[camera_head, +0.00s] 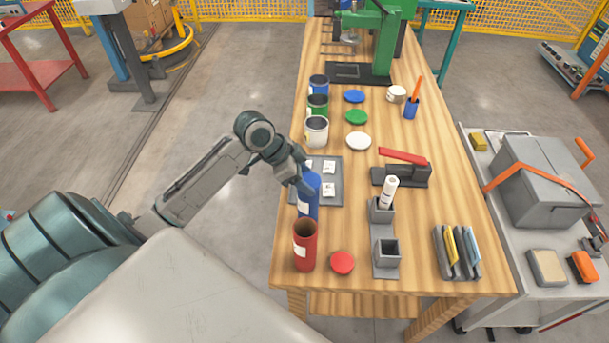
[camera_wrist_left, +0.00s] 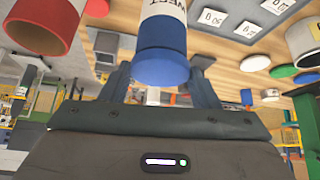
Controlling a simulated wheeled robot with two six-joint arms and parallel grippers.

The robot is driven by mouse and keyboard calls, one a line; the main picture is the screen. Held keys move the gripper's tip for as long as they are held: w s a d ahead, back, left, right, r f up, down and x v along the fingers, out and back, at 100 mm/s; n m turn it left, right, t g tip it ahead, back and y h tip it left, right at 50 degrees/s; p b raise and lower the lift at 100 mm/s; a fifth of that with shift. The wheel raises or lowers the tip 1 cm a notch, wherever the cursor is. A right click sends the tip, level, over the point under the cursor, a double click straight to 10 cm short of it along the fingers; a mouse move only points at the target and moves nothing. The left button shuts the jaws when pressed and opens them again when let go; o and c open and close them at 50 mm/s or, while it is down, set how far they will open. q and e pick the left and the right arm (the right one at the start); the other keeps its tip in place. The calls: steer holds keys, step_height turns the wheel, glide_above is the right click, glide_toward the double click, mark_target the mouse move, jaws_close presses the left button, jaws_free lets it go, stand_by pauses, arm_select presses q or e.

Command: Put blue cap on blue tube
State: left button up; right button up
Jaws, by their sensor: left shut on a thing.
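The blue tube (camera_head: 307,207) stands upright on the table, with a white label on its side. My left gripper (camera_head: 304,183) is at its top end, shut on the blue cap. In the left wrist view, the picture is upside down and the blue cap (camera_wrist_left: 161,66) is between the two fingers, in line with the labelled tube (camera_wrist_left: 163,10). The cap appears to be at the tube's mouth. I cannot tell whether it is fully seated. My right gripper is not in view.
An open red tube (camera_head: 305,247) stands close in front, with a red cap (camera_head: 342,262) beside it. A grey tray (camera_head: 334,190) with labelled cards lies behind. A blue lid (camera_head: 355,96) lies by several jars. A stapler-like tool (camera_head: 402,172) stands at right.

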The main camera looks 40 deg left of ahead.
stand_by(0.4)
arm_select(q)
steer(key=o, duration=1.4)
steer(key=shift+o, duration=0.2)
step_height(320, 180, up, 2)
steer(key=shift+r+p, duration=0.1)
steer(key=shift+p, duration=1.05)
steer(key=shift+r+p, duration=2.35)
steer(key=shift+r, duration=0.05)
steer(key=shift+a+f, duration=0.1)
